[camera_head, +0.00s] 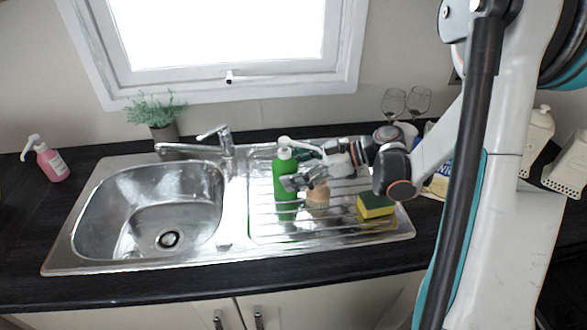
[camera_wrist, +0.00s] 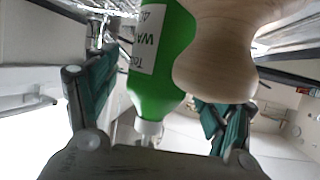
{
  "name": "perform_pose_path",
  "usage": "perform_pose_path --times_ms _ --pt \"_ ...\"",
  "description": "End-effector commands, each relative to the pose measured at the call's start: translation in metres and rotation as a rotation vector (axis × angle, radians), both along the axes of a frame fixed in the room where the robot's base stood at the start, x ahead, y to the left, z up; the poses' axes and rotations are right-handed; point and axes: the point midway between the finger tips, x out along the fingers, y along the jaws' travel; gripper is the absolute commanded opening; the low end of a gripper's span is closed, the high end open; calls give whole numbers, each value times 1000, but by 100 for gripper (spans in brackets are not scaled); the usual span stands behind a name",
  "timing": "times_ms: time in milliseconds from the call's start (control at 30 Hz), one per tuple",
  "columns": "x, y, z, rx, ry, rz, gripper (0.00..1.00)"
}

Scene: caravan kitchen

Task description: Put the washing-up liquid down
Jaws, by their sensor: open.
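The washing-up liquid, a green bottle with a white pump top (camera_head: 285,175), stands upright on the ribbed drainer of the steel sink unit (camera_head: 262,232). In the wrist view the bottle (camera_wrist: 165,65), with its white label, lies between my two fingers, upside down in the picture. My gripper (camera_head: 294,169) is open around the bottle from the right, with a visible gap beside the left finger in the wrist view. A wooden-handled brush (camera_head: 318,194) stands just right of the bottle. Its pale handle (camera_wrist: 230,50) partly hides the bottle and the right finger in the wrist view.
A yellow and green sponge (camera_head: 375,205) lies on the drainer's right part. The sink bowl (camera_head: 150,205) and tap (camera_head: 226,150) are to the left. A potted plant (camera_head: 158,112), wine glasses (camera_head: 394,103) and a pink spray bottle (camera_head: 47,160) stand around the sink.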

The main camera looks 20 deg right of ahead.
Motion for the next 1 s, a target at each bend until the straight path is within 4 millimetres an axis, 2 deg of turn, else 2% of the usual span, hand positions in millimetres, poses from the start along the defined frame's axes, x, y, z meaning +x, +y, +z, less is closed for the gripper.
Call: perform_pose_path --times_ms 167,500,700,1000 --pt "-3 -7 6 0 0 -2 75" --pt "-28 -64 33 0 0 -5 75" --pt "-41 -90 44 0 0 -3 75" --pt "-47 -101 48 0 0 -1 75"
